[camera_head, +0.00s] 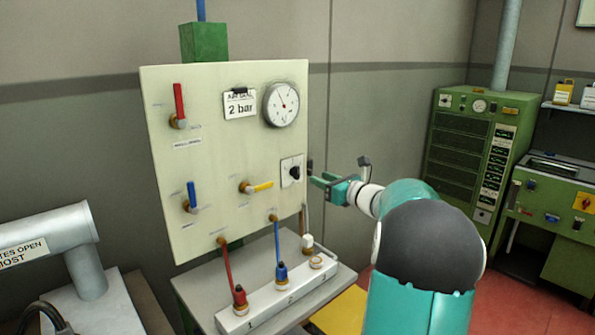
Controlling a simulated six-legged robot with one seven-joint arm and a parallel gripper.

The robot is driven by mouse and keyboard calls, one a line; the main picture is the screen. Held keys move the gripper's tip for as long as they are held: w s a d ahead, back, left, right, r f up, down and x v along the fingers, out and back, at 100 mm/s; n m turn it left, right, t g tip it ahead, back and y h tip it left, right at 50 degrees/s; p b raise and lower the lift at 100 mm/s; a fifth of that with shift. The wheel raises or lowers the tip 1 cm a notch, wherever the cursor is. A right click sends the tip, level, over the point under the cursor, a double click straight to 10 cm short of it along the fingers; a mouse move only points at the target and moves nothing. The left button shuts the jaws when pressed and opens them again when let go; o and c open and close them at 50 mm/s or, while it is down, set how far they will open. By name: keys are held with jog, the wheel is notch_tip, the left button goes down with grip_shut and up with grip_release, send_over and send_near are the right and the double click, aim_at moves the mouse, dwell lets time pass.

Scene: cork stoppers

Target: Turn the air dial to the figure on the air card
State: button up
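The air card (240,106) is clipped to the upper part of a pale upright panel and reads "2 bar". The air dial looks to be the black knob (295,172) on a white square plate at the panel's right edge; its setting is too small to read. A round white gauge (281,104) with a dark needle sits above it. My gripper (316,181) is just right of the knob, its green fingers pointing left towards it. The fingers look parted with nothing between them. A gap shows between fingertips and knob, though depth is hard to judge.
The panel (215,150) also bears red (179,104), blue (192,196) and yellow (258,186) levers. Below, a white block (265,307) numbered 1 to 3 holds red and blue hose ends. A pale pipe (45,236) is at left; green machines (465,150) stand at right.

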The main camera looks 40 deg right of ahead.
aim_at(298, 169)
jog(key=w, duration=1)
jog(key=shift+a, duration=0.2)
jog(key=shift+s, duration=0.1)
jog(key=c, duration=0.7)
